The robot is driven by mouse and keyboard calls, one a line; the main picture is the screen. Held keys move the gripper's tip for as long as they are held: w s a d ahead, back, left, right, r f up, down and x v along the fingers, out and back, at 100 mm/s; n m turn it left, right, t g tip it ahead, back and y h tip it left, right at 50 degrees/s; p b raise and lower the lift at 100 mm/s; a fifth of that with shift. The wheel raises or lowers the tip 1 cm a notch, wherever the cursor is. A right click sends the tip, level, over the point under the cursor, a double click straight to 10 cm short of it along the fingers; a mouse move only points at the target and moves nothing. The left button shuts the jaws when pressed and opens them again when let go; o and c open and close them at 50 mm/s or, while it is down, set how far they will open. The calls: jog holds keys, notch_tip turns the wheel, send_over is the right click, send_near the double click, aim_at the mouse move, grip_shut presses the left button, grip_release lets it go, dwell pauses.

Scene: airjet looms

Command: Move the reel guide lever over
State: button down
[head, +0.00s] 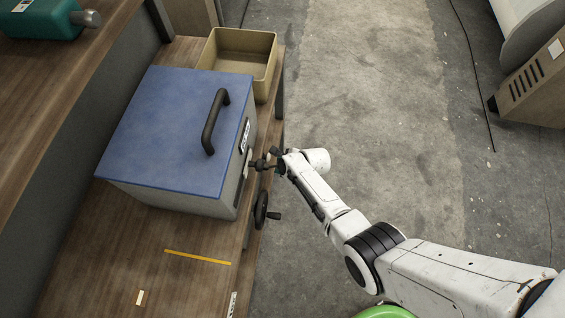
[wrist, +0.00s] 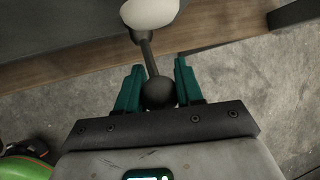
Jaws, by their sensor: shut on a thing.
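The reel guide lever (wrist: 147,52) is a thin dark rod with a round black ball knob, rising from a pale hub (wrist: 150,12) in the wrist view. Its ball knob sits between the teal fingers of my gripper (wrist: 158,68), which are shut on it. In the head view my gripper (head: 269,162) reaches in from the right to the right side of a blue-lidded grey box (head: 170,130). The lever is small there and partly hidden by the gripper.
A black handwheel (head: 261,210) with a crank sticks out just below the gripper. A black handle (head: 212,122) stands on the lid. An open tan bin (head: 262,42) is behind the box.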

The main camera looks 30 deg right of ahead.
dwell(0.4)
jog(key=c, duration=0.7)
grip_release()
jog(key=shift+c, duration=0.2)
jog(key=shift+r, duration=0.1)
jog(key=p+v, duration=0.3)
jog(key=v, duration=0.7)
jog(key=shift+r+p, duration=0.3)
jog(key=shift+s, duration=0.15)
jog(key=s+d+r+n+g+h, duration=0.1)
jog(key=s+d+r+n, duration=0.1)
jog(key=s+r+n, duration=0.3)
jog(key=s+d+r+n+g+h+b, duration=0.1)
jog(key=s+r+n, duration=0.4)
jog(key=s+n, duration=0.6)
jog(key=s+d+r+n+g+h+b, duration=0.1)
jog(key=s+d+r+n+g, duration=0.1)
jog(key=s+n, duration=0.6)
notch_tip(320, 180, up, 3)
jog(key=shift+s+d+f+g, duration=0.1)
jog(key=shift+s+d+g, duration=0.2)
jog(key=shift+s+g, duration=0.2)
jog(key=shift+c, duration=0.3)
